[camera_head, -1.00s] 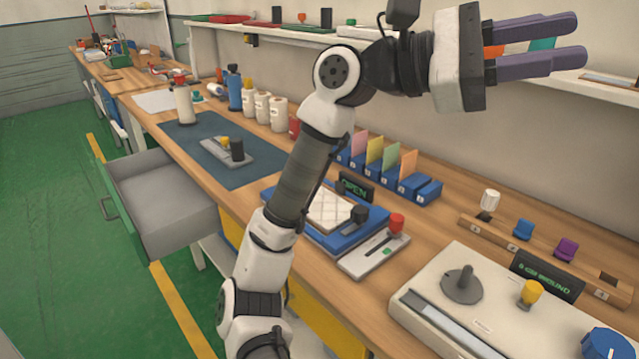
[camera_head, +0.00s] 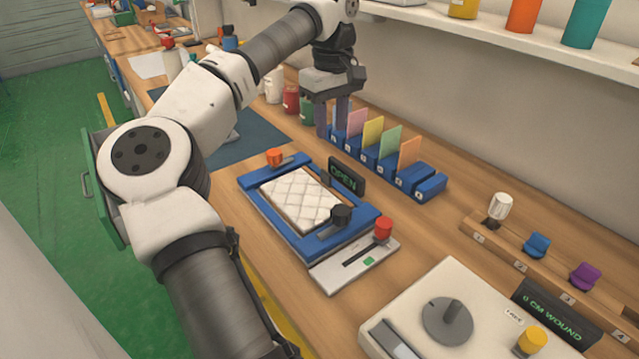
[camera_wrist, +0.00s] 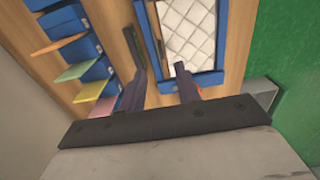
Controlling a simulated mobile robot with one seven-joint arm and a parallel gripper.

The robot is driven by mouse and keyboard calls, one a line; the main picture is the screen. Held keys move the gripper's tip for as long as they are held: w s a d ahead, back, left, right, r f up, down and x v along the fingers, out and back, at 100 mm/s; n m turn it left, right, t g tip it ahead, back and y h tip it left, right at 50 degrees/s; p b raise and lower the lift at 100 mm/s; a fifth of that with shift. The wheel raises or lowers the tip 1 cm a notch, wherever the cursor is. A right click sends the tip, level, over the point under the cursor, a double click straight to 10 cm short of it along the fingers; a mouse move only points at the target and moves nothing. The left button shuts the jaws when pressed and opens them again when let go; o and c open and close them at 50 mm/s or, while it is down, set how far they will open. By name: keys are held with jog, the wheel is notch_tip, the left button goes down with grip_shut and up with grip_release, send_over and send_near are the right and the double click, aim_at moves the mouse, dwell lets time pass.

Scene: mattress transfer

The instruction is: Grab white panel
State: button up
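The white quilted panel (camera_head: 300,201) lies flat in a blue frame (camera_head: 258,211) on the wooden bench. It also shows in the wrist view (camera_wrist: 188,30), inside its blue frame. My gripper (camera_head: 333,125) points down behind the panel, near the row of blue card holders, and is apart from the panel. In the wrist view my gripper's two fingers (camera_wrist: 159,72) are spread with nothing between them. One fingertip overlaps the frame's lower edge in that view. A black clamp knob (camera_head: 341,216) and an orange knob (camera_head: 275,157) sit at the frame's corners.
A black "OPEN" sign (camera_head: 347,178) stands behind the frame. Blue holders with coloured cards (camera_head: 408,153) stand close to my gripper. A slider box with a red knob (camera_head: 383,229) lies in front of the frame. A winding machine (camera_head: 450,290) is at the right.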

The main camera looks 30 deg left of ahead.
aim_at(329, 175)
notch_tip(329, 175, down, 8)
jog(key=shift+f+p, duration=0.25)
jog(key=shift+p, duration=0.1)
jog(key=shift+w+a+f+p, duration=0.1)
jog(key=shift+f+p, duration=0.25)
jog(key=shift+f, duration=0.95)
jog(key=shift+w+a+f+p, duration=0.1)
jog(key=shift+f+p, duration=0.25)
jog(key=shift+f, duration=0.95)
grip_shut()
